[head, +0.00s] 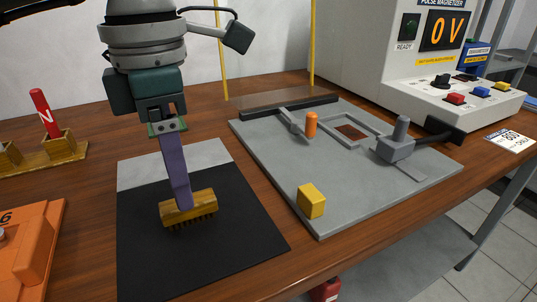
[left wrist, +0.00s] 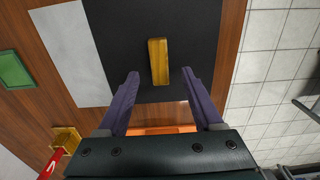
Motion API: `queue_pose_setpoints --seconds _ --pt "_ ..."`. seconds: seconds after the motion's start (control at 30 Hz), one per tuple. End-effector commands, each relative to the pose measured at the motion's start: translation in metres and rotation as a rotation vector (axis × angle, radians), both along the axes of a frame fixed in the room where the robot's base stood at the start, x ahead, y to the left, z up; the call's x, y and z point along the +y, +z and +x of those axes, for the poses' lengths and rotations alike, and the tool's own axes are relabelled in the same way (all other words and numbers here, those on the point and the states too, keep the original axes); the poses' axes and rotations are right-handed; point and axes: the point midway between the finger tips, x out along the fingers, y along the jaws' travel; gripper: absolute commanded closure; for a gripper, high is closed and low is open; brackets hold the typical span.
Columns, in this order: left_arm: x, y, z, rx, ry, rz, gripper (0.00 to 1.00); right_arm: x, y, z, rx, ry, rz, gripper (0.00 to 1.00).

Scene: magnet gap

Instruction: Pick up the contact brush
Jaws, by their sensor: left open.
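The contact brush (head: 202,207), a wooden-yellow block with dark bristles below, stands on the black part of a mat (head: 140,250). In the left wrist view the brush (left wrist: 158,62) shows as a plain yellow bar centred between the fingertips, with dark gaps on both sides. My left gripper (head: 180,200) points down over the brush, its purple fingers open. In the left wrist view the open gripper (left wrist: 160,74) has a fingertip to each side of the brush. In the head view the near finger hides part of the brush. My right gripper is out of view.
A grey plate (head: 290,180) with a yellow block (head: 311,200), an orange peg (head: 311,124) and a grey clamp (head: 396,147) lies right of the mat. A magnetizer reading 0 V (head: 444,30) stands behind. An orange case (head: 30,235) and a red magnet (head: 44,112) are left.

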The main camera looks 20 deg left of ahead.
Motion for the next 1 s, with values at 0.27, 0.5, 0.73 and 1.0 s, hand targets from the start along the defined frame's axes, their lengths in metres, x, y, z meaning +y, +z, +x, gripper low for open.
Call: queue_pose_setpoints --seconds 0.27,0.5,0.73,1.0 --pt "-0.002 -0.043 0.004 0.004 0.000 -0.002 0.32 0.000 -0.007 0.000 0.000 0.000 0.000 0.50" --pt "-0.002 -0.051 0.004 0.001 -0.001 -0.002 0.32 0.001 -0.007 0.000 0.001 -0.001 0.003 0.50" --pt "-0.002 -0.051 0.004 0.001 -0.001 -0.002 0.47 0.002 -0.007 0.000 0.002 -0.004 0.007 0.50" --pt "-0.002 -0.051 0.004 0.001 -0.001 -0.002 0.78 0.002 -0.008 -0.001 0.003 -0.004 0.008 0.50"
